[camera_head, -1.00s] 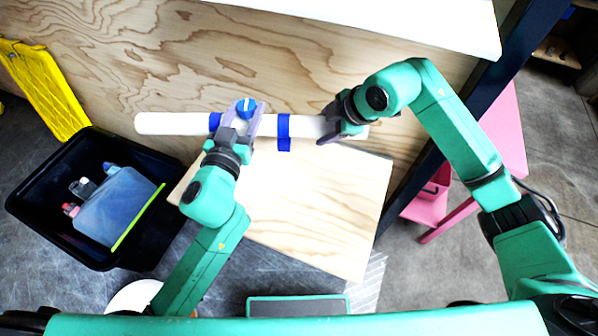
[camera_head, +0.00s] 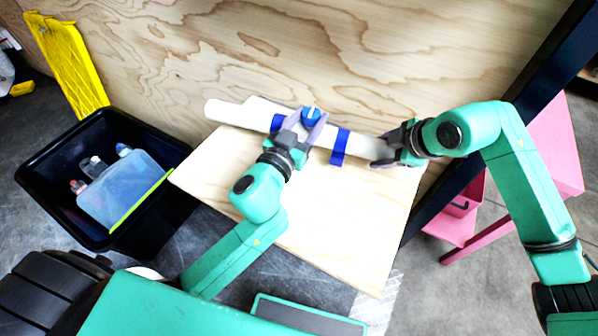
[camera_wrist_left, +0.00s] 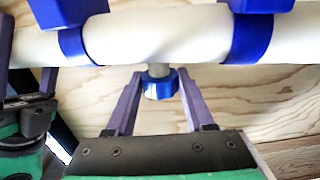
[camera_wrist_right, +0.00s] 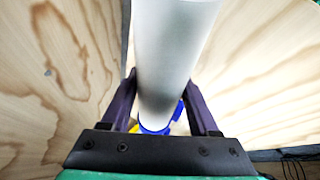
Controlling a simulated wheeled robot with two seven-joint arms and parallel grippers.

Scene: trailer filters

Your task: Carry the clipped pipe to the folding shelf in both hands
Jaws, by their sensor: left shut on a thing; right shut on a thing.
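The white pipe (camera_head: 362,147) with blue clips (camera_head: 340,147) lies slantwise across the head view, its left end higher in the picture. My left gripper (camera_head: 306,122) is shut on the short blue-capped stub at the pipe's middle; the stub (camera_wrist_left: 159,86) shows between the fingers in the left wrist view. My right gripper (camera_head: 384,158) is shut on the pipe near its right end; the pipe (camera_wrist_right: 170,60) runs between the fingers in the right wrist view. The folding shelf (camera_head: 350,225), a pale wooden board, lies below the pipe. I cannot tell whether they touch.
A plywood wall (camera_head: 300,50) stands behind the shelf. A black crate (camera_head: 60,225) with bottles is at the left, near a yellow panel (camera_head: 68,65). A dark post (camera_head: 490,135) and pink furniture (camera_head: 552,150) are at the right. The board's front part is bare.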

